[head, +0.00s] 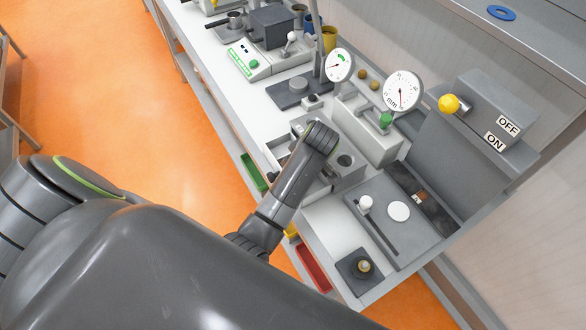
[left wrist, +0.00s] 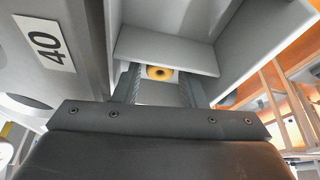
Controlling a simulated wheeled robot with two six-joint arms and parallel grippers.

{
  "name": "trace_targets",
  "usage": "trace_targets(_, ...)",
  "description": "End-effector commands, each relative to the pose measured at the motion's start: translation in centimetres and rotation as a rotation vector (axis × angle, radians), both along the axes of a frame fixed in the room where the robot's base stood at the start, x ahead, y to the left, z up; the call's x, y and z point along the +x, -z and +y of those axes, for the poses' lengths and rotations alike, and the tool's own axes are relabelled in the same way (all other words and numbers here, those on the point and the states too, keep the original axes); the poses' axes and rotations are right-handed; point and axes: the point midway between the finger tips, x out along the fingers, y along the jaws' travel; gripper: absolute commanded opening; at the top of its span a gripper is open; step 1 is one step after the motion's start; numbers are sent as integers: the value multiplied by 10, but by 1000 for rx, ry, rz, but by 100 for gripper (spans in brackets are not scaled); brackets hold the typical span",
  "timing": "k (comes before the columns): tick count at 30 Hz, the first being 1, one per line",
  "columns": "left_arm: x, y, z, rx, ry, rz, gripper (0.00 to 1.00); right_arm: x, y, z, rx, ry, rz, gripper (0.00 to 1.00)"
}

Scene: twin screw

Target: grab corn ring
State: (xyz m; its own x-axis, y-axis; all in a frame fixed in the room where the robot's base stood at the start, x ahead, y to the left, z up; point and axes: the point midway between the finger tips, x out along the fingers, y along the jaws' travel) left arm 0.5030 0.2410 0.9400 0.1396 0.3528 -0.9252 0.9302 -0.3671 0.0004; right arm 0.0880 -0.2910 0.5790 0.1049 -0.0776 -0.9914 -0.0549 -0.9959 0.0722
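A yellow ring with a dark centre hole (left wrist: 160,73) sits in a grey open-fronted compartment (left wrist: 163,45) in the left wrist view. My left gripper (left wrist: 158,88) is open, with one finger on each side of the ring in the picture and a visible gap on both sides. I cannot tell how far beyond the fingertips the ring lies. In the head view my own arm covers this spot, and neither the left fingers nor that ring can be made out. My right gripper is in neither view.
A panel labelled 40 (left wrist: 48,48) is close on the left in the wrist view. The white bench (head: 325,230) carries dial gauges (head: 402,92) and a grey OFF/ON box (head: 495,110). A blue ring (head: 501,12) lies on the upper shelf. A red bin (head: 313,268) is at the bench front.

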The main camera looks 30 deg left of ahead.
Motion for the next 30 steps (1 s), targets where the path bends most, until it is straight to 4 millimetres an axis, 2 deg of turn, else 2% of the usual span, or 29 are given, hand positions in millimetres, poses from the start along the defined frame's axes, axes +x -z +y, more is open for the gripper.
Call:
trace_targets(5, 0, -1, 0, 0, 0, 0, 38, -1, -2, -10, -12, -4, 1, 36)
trace_targets(11, 0, -1, 0, 0, 0, 0, 15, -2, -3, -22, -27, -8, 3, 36)
trace_targets(22, 0, -3, 0, 1, -1, -1, 14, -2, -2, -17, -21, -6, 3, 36)
trace_targets(26, 1, -17, 0, 0, 0, -5, 14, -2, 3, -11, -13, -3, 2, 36)
trace_targets(30, 2, -44, 0, 0, -1, -7, 14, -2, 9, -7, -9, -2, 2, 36)
